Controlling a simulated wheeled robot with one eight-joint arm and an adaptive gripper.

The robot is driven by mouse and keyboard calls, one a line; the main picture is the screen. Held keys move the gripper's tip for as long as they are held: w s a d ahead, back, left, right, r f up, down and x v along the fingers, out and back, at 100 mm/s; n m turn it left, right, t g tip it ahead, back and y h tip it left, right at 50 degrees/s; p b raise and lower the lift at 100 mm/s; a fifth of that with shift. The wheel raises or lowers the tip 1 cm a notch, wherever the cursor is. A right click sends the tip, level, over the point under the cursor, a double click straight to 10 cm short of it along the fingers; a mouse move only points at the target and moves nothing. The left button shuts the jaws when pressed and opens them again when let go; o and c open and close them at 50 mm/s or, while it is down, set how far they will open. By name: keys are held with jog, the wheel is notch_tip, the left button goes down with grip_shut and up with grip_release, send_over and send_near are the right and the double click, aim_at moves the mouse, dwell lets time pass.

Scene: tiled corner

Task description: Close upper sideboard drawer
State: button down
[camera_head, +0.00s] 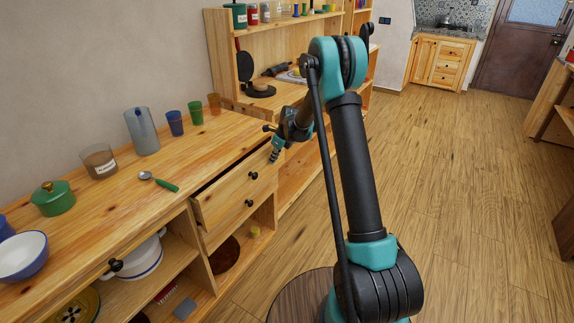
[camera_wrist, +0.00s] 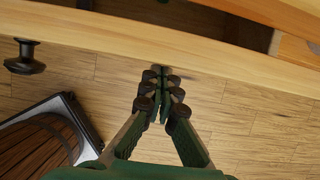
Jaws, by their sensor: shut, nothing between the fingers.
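The upper sideboard drawer (camera_head: 232,203) is partly pulled out below the wooden sideboard top, with a dark gap showing behind its front. Its black knob (camera_head: 253,176) also shows at the left of the wrist view (camera_wrist: 25,58). My gripper (camera_head: 273,157) is shut and empty, near the right end of the drawer front. In the wrist view my gripper's fingertips (camera_wrist: 161,76) point at the outer side of the drawer front (camera_wrist: 120,38), to the right of the knob. They are very close; I cannot tell whether they touch.
A lower drawer with a black knob (camera_head: 250,203) sits below. On the sideboard top (camera_head: 110,226) stand a green pot (camera_head: 53,200), a spoon (camera_head: 159,182), a glass pitcher (camera_head: 142,133) and cups. Open shelves lie below left. The wooden floor (camera_head: 450,200) to the right is clear.

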jog(key=shift+w+a, duration=0.7)
jog(key=shift+a, duration=0.25)
jog(key=shift+w+a, duration=0.65)
jog(key=shift+a, duration=0.25)
jog(key=shift+r, duration=0.1)
